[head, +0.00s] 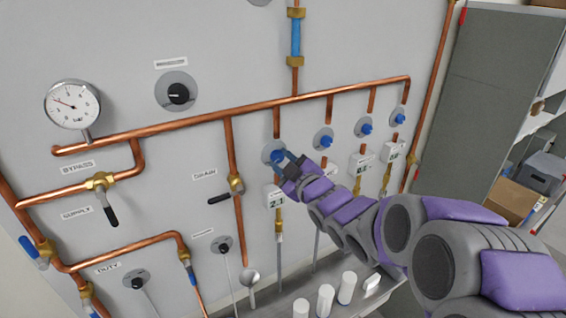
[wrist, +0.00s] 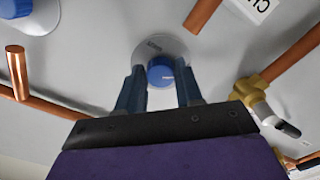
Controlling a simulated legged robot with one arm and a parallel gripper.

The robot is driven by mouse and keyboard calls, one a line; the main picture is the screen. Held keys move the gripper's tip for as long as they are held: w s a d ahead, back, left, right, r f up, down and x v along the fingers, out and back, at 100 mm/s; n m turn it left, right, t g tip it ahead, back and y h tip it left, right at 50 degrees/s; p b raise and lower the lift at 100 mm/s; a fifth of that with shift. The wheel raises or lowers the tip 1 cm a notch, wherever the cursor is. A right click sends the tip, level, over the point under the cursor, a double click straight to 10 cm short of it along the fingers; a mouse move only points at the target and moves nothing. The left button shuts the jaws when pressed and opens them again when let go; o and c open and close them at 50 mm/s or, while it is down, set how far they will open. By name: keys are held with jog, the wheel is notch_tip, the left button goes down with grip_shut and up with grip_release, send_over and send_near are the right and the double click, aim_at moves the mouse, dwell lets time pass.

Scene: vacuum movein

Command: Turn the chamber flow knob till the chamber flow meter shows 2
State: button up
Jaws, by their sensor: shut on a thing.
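A small blue knob (head: 274,152) on a round grey plate sits on the wall panel below the long copper pipe, leftmost of a row of similar knobs. My gripper (head: 282,158) is at this knob. In the wrist view its fingers (wrist: 158,80) stand on either side of the blue knob (wrist: 161,70) and are shut on it. The white flow meter (head: 276,199) below it appears to read 2.1. The knob's own label is too small to read; a white label beginning "CH" (wrist: 252,8) shows in the wrist view.
Further blue knobs (head: 324,138) (head: 366,126) (head: 398,117) stand to the right, with white meters (head: 362,163) below. Copper pipes, a drain valve handle (head: 219,199) and a pressure gauge (head: 72,104) are to the left. White cylinders (head: 325,298) stand on a ledge below.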

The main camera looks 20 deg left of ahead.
jog(key=shift+m+p, duration=0.6)
jog(key=shift+m, duration=0.1)
jog(key=shift+f+m, duration=0.2)
jog(key=shift+m, duration=0.2)
jog(key=o, duration=1)
jog(key=shift+a+r, duration=0.1)
jog(key=shift+o, duration=0.2)
jog(key=b+v, duration=0.4)
jog(key=v, duration=1.3)
jog(key=shift+b, duration=0.3)
